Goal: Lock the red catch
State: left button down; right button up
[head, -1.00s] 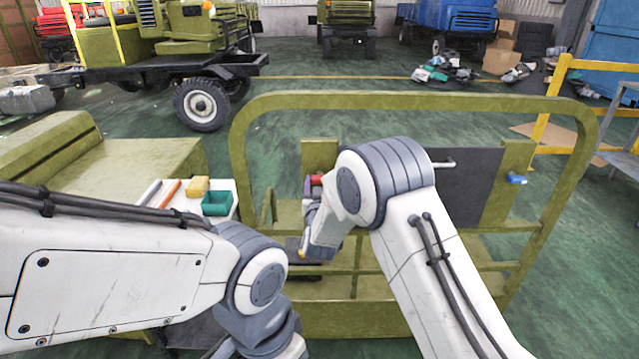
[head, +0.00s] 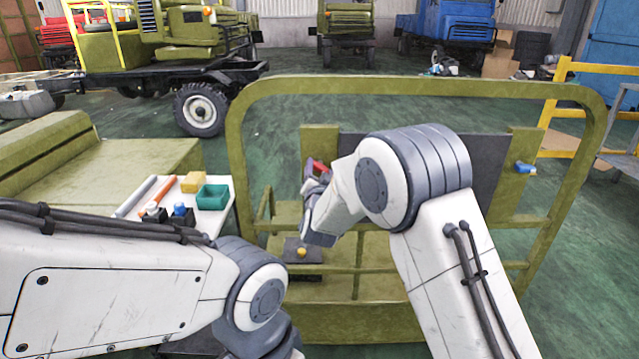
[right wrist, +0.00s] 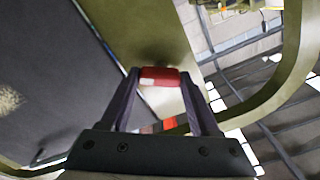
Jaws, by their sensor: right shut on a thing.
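The red catch (head: 317,166) sits at the upper left of the dark panel, on an olive post of the frame. My right gripper (head: 318,180) reaches it from the front, and the arm hides part of the panel. In the right wrist view the red catch's handle (right wrist: 160,76) lies between the tips of my right gripper (right wrist: 160,84), which is shut on it. Whether the catch is locked cannot be told. My left arm comes in from the left, but its gripper is out of view.
A blue catch (head: 525,168) is on the right post beside the dark panel (head: 490,165). An olive rail (head: 410,86) arches around the panel. A side table with a green bin (head: 212,197), a yellow block (head: 192,182) and tools stands left. A yellow knob (head: 301,252) lies below my right gripper.

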jog(key=m+b, duration=0.6)
jog(key=b, duration=0.1)
jog(key=m+b, duration=0.2)
jog(key=b, duration=0.1)
jog(key=shift+f+m+b, duration=0.35)
jog(key=shift+m+b, duration=0.05)
jog(key=shift+r+m+b, duration=0.15)
jog(key=shift+m+b, duration=1.15)
jog(key=shift+b, duration=0.1)
jog(key=o, duration=1.4)
jog(key=shift+r, duration=0.1)
jog(key=shift+c, duration=0.2)
jog(key=s, duration=1)
jog(key=shift+s+p, duration=0.25)
jog(key=shift+p, duration=0.1)
